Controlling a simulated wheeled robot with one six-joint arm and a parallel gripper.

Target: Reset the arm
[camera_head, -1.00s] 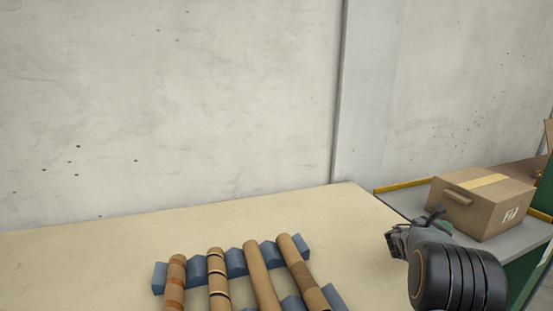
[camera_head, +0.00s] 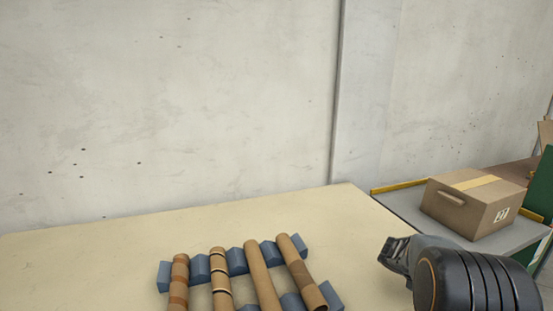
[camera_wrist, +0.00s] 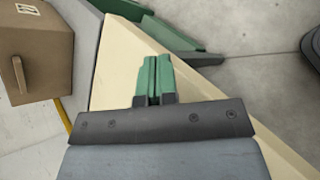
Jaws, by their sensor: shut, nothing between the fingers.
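My gripper shows in the wrist view (camera_wrist: 155,80) with its two green fingers pressed together and nothing between them. In the head view my dark arm end (camera_head: 470,280) is at the lower right, over the right edge of the cream table (camera_head: 110,250); the fingers are hidden there. The gripper is apart from the tubes and holds none of them.
Several brown tubes (camera_head: 262,276) lie side by side on a blue notched rack (camera_head: 238,262) on the table. A cardboard box (camera_head: 470,205) stands on a grey surface with yellow rails (camera_head: 400,187) at the right. A concrete wall (camera_head: 170,100) closes the back.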

